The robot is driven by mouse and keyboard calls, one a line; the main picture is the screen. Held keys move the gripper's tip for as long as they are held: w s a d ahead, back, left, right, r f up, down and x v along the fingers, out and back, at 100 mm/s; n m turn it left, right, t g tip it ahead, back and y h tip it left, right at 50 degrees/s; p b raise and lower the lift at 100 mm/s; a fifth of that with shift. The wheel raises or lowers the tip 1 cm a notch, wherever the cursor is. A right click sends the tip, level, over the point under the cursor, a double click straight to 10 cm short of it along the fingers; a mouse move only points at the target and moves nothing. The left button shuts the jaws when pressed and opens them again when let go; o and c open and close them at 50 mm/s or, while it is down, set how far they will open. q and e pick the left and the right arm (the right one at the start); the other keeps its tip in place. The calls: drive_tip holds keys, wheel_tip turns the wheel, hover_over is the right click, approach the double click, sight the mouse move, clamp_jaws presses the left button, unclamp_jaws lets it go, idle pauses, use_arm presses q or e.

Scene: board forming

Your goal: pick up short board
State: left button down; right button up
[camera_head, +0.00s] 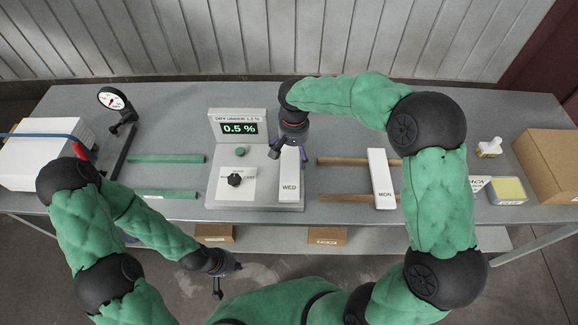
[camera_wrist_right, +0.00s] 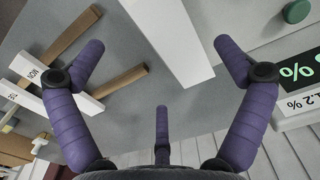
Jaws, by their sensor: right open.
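A white board marked WED (camera_head: 289,188) lies on the right part of the grey tester (camera_head: 256,206), whose display reads 0.5 %. Another white board, marked MON (camera_head: 382,180), lies across two brown rails. My right gripper (camera_head: 291,150) is above the far end of the WED board and hides part of it. In the right wrist view, the purple fingers (camera_wrist_right: 160,58) are spread open, with a white board (camera_wrist_right: 170,35) beyond and between them, apparently untouched. My left gripper (camera_head: 221,283) hangs in front of the table edge, away from the boards; its finger opening is unclear.
Two green rails (camera_head: 166,159) lie left of the tester. A dial gauge stand (camera_head: 116,101) and a white box (camera_head: 45,150) are further left. A stamp (camera_head: 489,148), a yellow-topped tin (camera_head: 507,189) and a cardboard box (camera_head: 550,165) are at right. A lower shelf carries small boxes.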

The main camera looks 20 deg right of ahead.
sight(294, 168)
drive_tip(key=f, duration=0.3)
drive_tip(key=shift+w+f, duration=0.2)
drive_tip(key=shift+f, duration=0.2)
drive_tip(key=shift+s+d+f, duration=0.1)
drive_tip(key=shift+f, duration=0.3)
drive_tip(key=f, duration=0.3)
drive_tip(key=f+b, duration=0.1)
drive_tip(key=shift+w+d+f, duration=0.15)
drive_tip(key=shift+w+f, duration=0.05)
drive_tip(key=shift+w, duration=0.05)
drive_tip(key=shift+c, duration=0.3)
drive_tip(key=c, duration=1.1)
drive_tip(key=shift+o, duration=0.2)
drive_tip(key=shift+r, duration=0.1)
